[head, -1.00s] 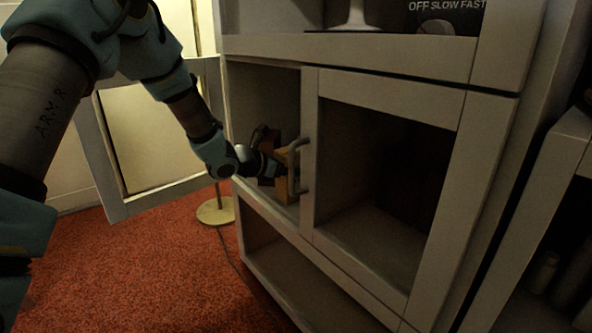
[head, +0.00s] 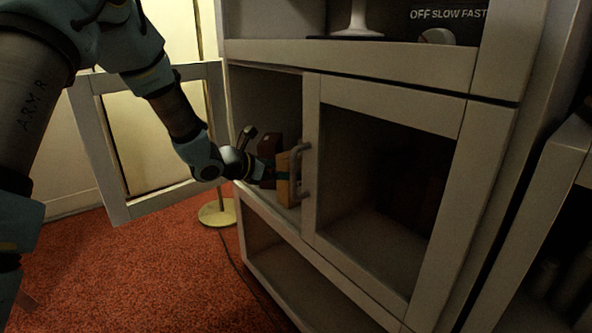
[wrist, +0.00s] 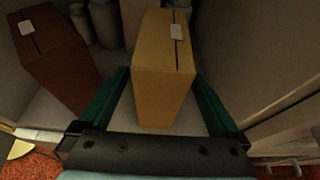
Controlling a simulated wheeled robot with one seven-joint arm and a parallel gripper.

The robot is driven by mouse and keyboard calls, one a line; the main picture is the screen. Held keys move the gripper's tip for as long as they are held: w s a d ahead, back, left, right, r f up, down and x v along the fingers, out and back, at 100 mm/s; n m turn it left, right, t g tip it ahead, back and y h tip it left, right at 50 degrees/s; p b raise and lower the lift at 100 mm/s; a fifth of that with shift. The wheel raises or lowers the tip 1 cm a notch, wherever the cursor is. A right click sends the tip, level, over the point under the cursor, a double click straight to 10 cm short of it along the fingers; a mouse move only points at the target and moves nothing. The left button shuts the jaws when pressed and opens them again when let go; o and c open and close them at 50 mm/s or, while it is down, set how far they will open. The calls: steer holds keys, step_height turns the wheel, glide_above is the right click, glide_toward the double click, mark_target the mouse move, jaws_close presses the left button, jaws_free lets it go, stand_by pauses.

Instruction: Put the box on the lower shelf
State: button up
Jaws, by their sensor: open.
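A tan box (head: 286,178) stands upright inside the open left compartment of the cabinet, near its front, partly hidden by the door frame and handle. In the wrist view the tan box (wrist: 164,75) stands between the two green fingers of my gripper (wrist: 163,100), with a pale label and dark strip on its top. My gripper (head: 270,168) is open around the box at the compartment mouth. The lower shelf (head: 290,268) is the open space below the compartments, and its visible part looks empty.
A dark red-brown box (wrist: 52,55) stands left of the tan one, with pale jars (wrist: 100,22) behind. The left door (head: 118,150) is swung open; the right glazed door (head: 312,150) is shut. A lamp base (head: 217,212) stands on the red carpet.

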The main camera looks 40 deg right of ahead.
steer(key=p+v, duration=0.1)
steer(key=v, duration=0.7)
steer(key=s+a+m+t+y, duration=0.1)
steer(key=a+m+y, duration=0.5)
steer(key=a, duration=1.6)
steer(key=s+a+m+t+y, duration=0.1)
steer(key=a+m+y, duration=0.6)
steer(key=a, duration=1.6)
steer(key=s+m, duration=0.1)
steer(key=m, duration=0.4)
steer(key=shift+s+f+m, duration=0.2)
steer(key=shift+s+m, duration=0.05)
steer(key=shift+m, duration=0.05)
steer(key=shift+a, duration=0.1)
step_height(320, 180, up, 37)
steer(key=p, duration=3.7)
